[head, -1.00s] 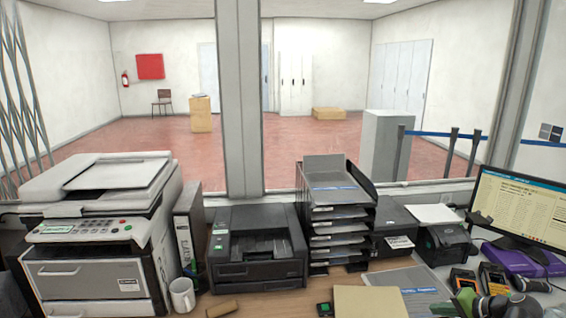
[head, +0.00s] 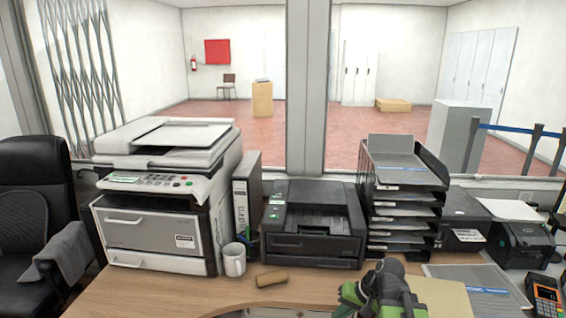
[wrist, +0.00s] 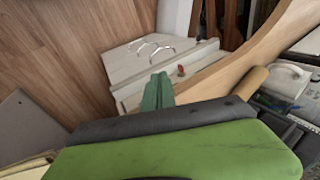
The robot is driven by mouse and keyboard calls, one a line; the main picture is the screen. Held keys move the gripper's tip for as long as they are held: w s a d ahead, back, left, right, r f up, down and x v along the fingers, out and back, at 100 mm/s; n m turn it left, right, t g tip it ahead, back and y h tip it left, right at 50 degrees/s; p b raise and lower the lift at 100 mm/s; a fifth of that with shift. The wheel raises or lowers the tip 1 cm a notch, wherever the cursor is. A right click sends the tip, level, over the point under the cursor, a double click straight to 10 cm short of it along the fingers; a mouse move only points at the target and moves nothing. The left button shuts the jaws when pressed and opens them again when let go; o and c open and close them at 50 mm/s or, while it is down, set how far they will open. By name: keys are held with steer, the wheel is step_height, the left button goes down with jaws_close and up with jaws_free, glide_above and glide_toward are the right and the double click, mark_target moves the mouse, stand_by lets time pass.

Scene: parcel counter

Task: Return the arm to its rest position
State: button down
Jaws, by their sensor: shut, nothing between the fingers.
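My gripper (head: 352,297) shows at the bottom of the head view, right of centre. My green and dark arm end is over the front of the counter (head: 180,291), beside a tan folder (head: 440,292). In the wrist view, green finger parts (wrist: 157,92) stand close together with nothing held between them. A broad green part of my own arm fills the bottom of that view.
A printer (head: 313,240) and a tray stack (head: 403,222) stand behind. A card terminal (head: 545,297) is at right. The wrist view shows drawers (wrist: 150,65) below the counter.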

steer(key=s+a+f+n+g+h+b, duration=0.2)
steer(key=s+a+f+h, duration=0.15)
steer(key=a, duration=0.25)
steer(key=s+d+f+h, duration=0.1)
steer(key=d+h, duration=0.1)
steer(key=d, duration=0.3)
step_height(320, 180, up, 14)
steer(key=p, duration=1.5)
steer(key=shift+d+r, duration=0.2)
stand_by(0.8)
